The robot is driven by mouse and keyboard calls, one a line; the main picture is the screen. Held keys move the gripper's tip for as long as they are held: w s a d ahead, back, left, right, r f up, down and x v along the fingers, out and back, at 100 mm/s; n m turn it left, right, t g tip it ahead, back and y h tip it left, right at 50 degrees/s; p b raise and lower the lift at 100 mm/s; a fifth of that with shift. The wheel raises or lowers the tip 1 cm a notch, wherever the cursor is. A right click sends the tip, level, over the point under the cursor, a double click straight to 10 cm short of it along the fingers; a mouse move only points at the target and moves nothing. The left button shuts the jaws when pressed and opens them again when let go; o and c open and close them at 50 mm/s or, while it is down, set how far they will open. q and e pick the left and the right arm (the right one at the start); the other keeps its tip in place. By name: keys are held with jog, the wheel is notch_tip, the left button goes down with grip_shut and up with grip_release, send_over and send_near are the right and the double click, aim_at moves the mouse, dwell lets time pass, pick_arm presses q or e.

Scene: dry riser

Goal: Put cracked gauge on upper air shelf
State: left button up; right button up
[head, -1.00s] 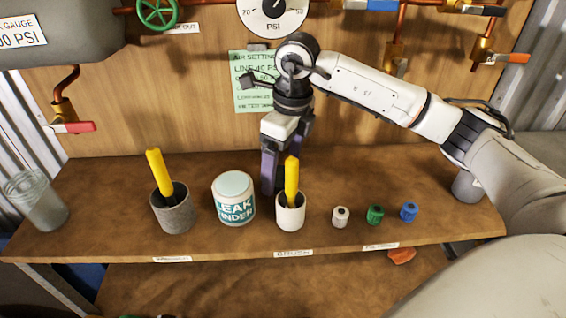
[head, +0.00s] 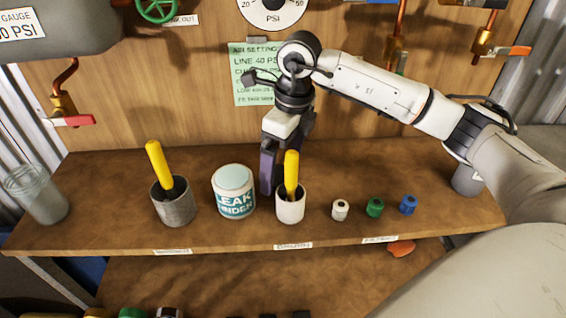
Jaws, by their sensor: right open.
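A round white dial gauge marked PSI (head: 272,12) sits on the wooden panel at the top edge, partly cut off. I see no crack on the part that shows. No loose gauge can be made out on the shelf. My right gripper (head: 283,172) points down over the brown shelf (head: 110,215), behind a white cup (head: 290,207) with a yellow-handled brush. It is open, and its fingertips are partly hidden by that cup. I see nothing between its fingers. My left gripper is not in view.
A Leak Finder can (head: 233,192), a grey cup with a yellow-handled brush (head: 173,202) and a glass jar (head: 40,195) stand left. White, green (head: 375,207) and blue small fittings sit right. Several objects, including a green one (head: 132,313), show below.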

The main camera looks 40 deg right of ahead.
notch_tip(320, 180, up, 11)
jog(key=s, duration=0.1)
jog(key=shift+d+r, duration=0.15)
jog(key=shift+d, duration=0.15)
jog(key=shift+s, duration=0.1)
dwell(1.4)
